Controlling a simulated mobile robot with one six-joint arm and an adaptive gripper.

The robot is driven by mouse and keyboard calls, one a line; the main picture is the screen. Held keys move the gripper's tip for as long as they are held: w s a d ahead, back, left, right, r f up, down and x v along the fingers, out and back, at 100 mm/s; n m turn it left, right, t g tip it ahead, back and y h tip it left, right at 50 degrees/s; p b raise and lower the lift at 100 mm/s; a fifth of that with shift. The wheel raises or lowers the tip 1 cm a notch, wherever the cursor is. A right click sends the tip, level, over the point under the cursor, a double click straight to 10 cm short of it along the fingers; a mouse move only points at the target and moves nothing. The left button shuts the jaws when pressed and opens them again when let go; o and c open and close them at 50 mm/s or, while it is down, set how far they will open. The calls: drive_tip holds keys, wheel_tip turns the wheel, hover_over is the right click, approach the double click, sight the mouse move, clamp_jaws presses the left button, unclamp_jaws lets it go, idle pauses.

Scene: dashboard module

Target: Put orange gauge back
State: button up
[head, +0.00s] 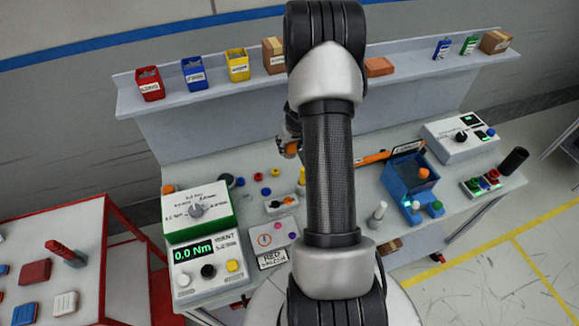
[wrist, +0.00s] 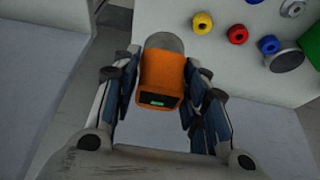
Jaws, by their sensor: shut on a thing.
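The orange gauge (wrist: 160,72) is an orange block with a small green-lit dark display and a grey rounded end. My gripper (wrist: 158,88) has its fingers on both sides of it in the wrist view and is shut on it. In the head view my gripper (head: 290,140) is at the left of my arm, above the back of the bench, mostly hidden by the arm. A bit of the orange gauge (head: 292,149) shows there. The gauge's place on the bench cannot be told from these views.
The grey bench (head: 350,200) holds a torque box (head: 205,260) reading 0,0 Nm, a blue fixture (head: 410,185), a grey control box (head: 460,135) and a black cylinder (head: 514,161). Several coloured rings lie near the middle. A shelf (head: 210,83) with bins runs behind.

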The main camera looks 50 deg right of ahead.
wheel_tip(320, 180, down, 9)
drive_tip(key=b, duration=0.5)
drive_tip(key=shift+r, duration=0.15)
drive_tip(key=shift+f+b, duration=0.25)
drive_tip(key=shift+b, duration=0.05)
drive_tip(key=o, duration=1.2)
drive_tip(key=shift+r, duration=0.15)
